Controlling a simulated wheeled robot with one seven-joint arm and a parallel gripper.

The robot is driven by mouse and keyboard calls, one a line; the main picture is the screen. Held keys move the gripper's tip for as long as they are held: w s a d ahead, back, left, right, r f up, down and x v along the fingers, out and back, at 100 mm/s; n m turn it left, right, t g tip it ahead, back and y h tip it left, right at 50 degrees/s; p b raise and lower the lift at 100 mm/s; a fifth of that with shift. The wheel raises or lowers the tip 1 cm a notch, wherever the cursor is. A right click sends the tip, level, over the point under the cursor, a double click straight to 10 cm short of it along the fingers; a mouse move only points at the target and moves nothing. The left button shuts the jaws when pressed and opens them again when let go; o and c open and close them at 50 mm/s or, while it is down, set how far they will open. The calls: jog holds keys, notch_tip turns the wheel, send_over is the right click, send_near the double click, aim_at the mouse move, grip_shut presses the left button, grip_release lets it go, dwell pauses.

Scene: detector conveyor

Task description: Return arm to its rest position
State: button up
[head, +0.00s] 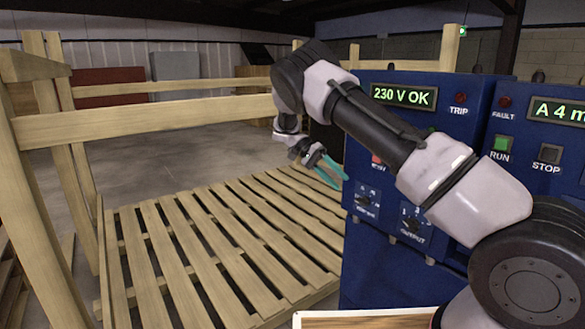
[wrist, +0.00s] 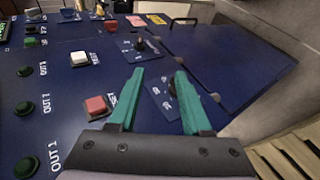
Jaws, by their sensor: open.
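My gripper (head: 334,171) shows in the head view over the wooden pallet, just left of the blue control cabinet (head: 375,262). Its two teal fingers are spread apart with nothing between them. My arm reaches in from the lower right and crosses in front of the cabinet, hiding part of its face. In the wrist view the gripper (wrist: 154,78) is also open and empty, its fingers pointing along the blue panel. A red button (wrist: 96,107) lies left of the fingers there, and a dark knob shows partly behind the right finger.
A slatted wooden pallet (head: 187,262) with a wooden rail frame (head: 150,118) fills the left. A second blue cabinet (head: 543,130) stands right, with a green RUN button (head: 501,144) and a STOP button (head: 550,153). A display (head: 403,96) reads "230 V OK". Open floor lies beyond the rails.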

jog(key=s+d+r+n+t+y, duration=0.1)
jog(key=s+d+r+y, duration=0.2)
jog(key=r, duration=0.3)
jog(key=s+d+r+t+y, duration=0.1)
jog(key=s+d+r+y, duration=0.15)
jog(key=d+r, duration=0.2)
jog(key=s+d+r+n+t+y, duration=0.1)
jog(key=s+d+r+t+y, duration=0.15)
jog(key=r, duration=0.45)
jog(key=s+r+t+y, duration=0.1)
jog(key=s+r+t, duration=0.1)
jog(key=s, duration=0.5)
jog(key=s+d+r+n+t+y, duration=0.1)
jog(key=s+r+t, duration=0.2)
jog(key=s, duration=0.4)
jog(key=s+r+t+y, duration=0.1)
jog(key=s+r+t, duration=0.2)
jog(key=s, duration=0.4)
jog(key=shift+d+r+n+t, duration=0.15)
jog(key=shift+n+t, duration=0.15)
jog(key=shift+t, duration=0.15)
